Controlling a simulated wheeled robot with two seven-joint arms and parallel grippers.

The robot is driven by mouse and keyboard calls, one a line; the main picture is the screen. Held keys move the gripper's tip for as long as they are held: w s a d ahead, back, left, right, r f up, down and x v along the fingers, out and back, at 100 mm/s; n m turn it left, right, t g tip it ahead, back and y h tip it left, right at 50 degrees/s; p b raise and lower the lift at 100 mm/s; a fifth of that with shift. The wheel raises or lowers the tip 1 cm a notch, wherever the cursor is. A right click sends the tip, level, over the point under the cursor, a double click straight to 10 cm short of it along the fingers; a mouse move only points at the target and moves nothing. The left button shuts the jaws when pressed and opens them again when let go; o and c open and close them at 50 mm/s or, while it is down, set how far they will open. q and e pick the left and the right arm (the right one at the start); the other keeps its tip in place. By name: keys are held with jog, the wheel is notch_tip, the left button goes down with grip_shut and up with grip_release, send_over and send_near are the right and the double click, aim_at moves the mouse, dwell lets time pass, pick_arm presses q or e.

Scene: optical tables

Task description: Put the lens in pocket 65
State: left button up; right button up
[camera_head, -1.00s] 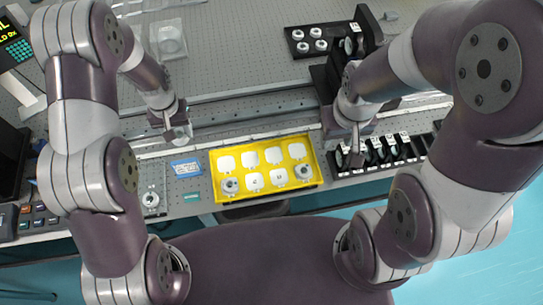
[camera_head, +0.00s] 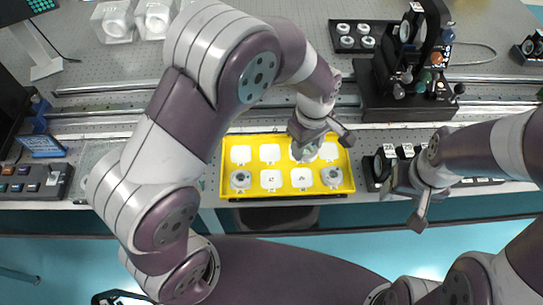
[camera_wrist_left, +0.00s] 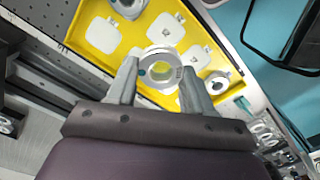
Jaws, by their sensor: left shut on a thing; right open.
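My left gripper (camera_head: 308,148) is shut on the lens, a ring-mounted glass disc (camera_wrist_left: 160,68) that lies between its two fingers in the wrist view. In the head view the lens (camera_head: 305,156) is partly hidden by the gripper, over the back row of the yellow tray (camera_head: 225,188), right of the middle. The tray has two rows of white pockets; their numbers are too small to read. Ring-mounted pieces sit in the front left pocket (camera_head: 241,179) and front right pocket (camera_head: 332,175). My right gripper (camera_head: 420,215) is open and empty, right of the tray.
A black rack with labelled slots (camera_head: 378,170) stands right of the tray, close to my right gripper. A black optical stage (camera_head: 395,105) and a black holder with several rings (camera_head: 343,44) are behind. Clear boxes (camera_head: 113,20) stand at the back left.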

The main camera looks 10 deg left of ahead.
pick_arm(q)
jog(key=p, duration=0.2)
send_over(269, 153)
notch_tip(269, 153, down, 6)
jog(key=shift+d+f, duration=0.1)
jog(key=shift+f, duration=0.1)
notch_tip(269, 153, down, 4)
jog(key=shift+r, duration=0.1)
jog(key=shift+w+f, duration=0.1)
jog(key=shift+f, duration=0.1)
jog(key=shift+f, duration=0.1)
jog(key=o, duration=1)
jog(key=shift+o, duration=0.2)
